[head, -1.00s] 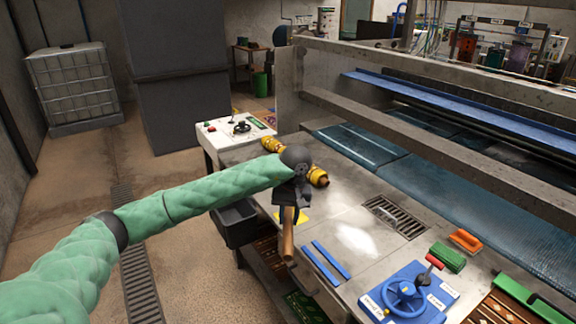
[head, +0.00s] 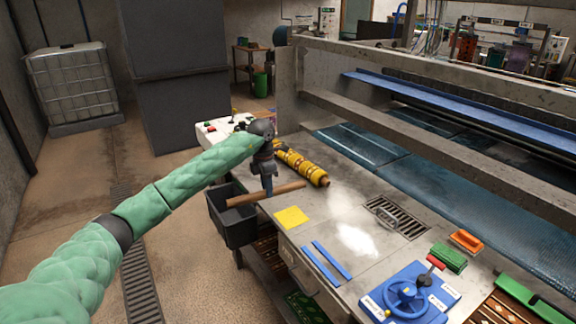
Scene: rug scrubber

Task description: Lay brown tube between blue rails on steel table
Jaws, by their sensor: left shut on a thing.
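My left gripper (head: 268,187) is at the near left edge of the steel table (head: 376,262), shut on the brown tube (head: 285,191). The tube lies nearly level across the picture, its left end over the dark bin and its right end over the table. Whether it touches the table I cannot tell. The two blue rails (head: 326,262) lie side by side near the table's front edge, to the right of and nearer than the tube. The strip between them is bare. My right gripper is not in view.
A yellow square (head: 291,217) lies between tube and rails. A yellow ringed roller (head: 303,166) lies behind the tube. The dark bin (head: 239,224) hangs at the table's left side. A drain grate (head: 404,217), a blue panel with handwheel (head: 409,296) and brushes (head: 449,257) are to the right.

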